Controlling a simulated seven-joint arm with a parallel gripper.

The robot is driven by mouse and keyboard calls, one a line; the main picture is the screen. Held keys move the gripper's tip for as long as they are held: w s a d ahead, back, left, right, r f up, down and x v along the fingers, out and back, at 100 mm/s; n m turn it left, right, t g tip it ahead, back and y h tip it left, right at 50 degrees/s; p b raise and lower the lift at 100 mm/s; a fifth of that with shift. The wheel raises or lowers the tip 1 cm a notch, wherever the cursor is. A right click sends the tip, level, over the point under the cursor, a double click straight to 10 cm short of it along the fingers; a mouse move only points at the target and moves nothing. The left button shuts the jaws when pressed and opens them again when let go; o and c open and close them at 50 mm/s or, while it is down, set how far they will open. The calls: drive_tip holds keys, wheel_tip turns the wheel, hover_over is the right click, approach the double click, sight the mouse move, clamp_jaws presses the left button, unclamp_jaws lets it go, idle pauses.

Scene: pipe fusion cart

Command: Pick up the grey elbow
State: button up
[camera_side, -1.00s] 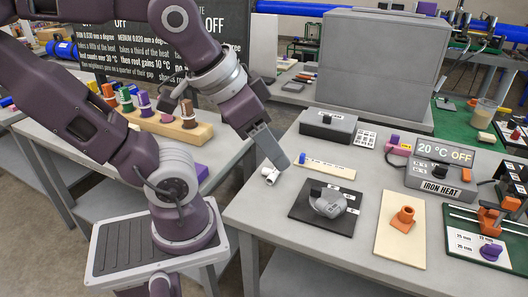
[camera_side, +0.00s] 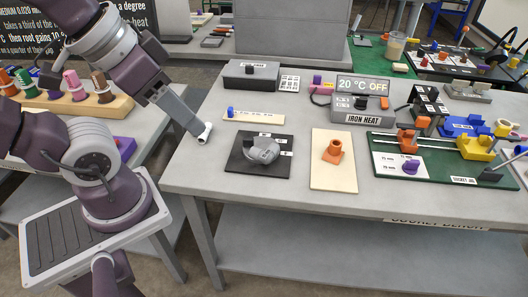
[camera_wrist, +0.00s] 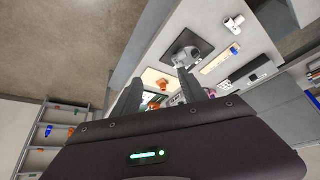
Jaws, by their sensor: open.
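A grey rounded fitting (camera_side: 263,151), which looks like the grey elbow, sits on a black square mat (camera_side: 238,166) on the grey bench. In the wrist view the grey elbow (camera_wrist: 187,57) lies on the dark mat beyond my fingertips. My gripper (camera_side: 195,127) points down near the bench's left edge, left of the mat and apart from the elbow. In the wrist view my gripper (camera_wrist: 162,73) has its two fingers spread, with nothing held between them. The elbow's exact shape is hard to make out.
A small white fitting (camera_side: 204,133) appears beside my fingertips in the side view. A cream board (camera_side: 323,177) with an orange fitting (camera_side: 334,151) stands right of the mat. A labelled strip (camera_side: 255,116) and dark grey box (camera_side: 252,75) lie behind. The green jig (camera_side: 440,187) is further right.

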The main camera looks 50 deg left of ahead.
idle(0.3)
drive_tip(key=o, duration=0.7)
